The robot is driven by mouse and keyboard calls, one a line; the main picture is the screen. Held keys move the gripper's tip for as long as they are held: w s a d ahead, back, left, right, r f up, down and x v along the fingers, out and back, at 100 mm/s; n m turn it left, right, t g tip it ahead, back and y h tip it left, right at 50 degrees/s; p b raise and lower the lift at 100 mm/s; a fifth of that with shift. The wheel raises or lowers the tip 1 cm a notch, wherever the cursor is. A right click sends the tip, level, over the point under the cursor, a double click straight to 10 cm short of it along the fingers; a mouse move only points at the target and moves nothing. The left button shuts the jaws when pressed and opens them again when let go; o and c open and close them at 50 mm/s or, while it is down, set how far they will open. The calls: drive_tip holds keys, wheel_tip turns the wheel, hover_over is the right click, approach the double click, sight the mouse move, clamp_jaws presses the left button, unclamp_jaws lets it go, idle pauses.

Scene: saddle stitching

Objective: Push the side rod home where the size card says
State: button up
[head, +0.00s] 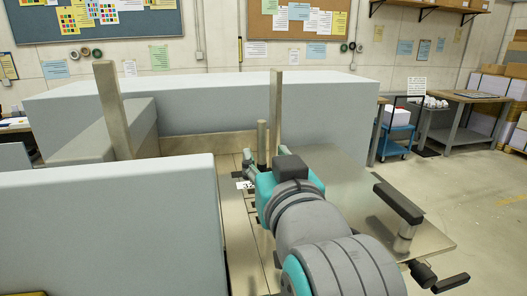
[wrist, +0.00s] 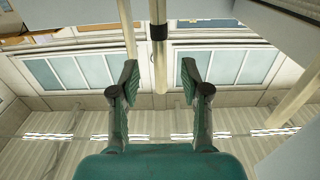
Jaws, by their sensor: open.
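A short upright rod (head: 262,142) stands on the metal bed just beyond my gripper (head: 264,162) in the head view. A taller square post (head: 276,105) rises close to its right. I cannot tell for certain which one is the side rod.
Another tall post (head: 113,110) stands at the left. A large pale block (head: 110,225) fills the left front, and a long pale housing (head: 200,108) runs behind the bed. A metal plate (head: 370,205) with a dark-topped handle (head: 398,203) lies to the right. Open floor is beyond it.

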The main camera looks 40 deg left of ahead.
drive_tip(key=v, duration=0.4)
idle(0.6)
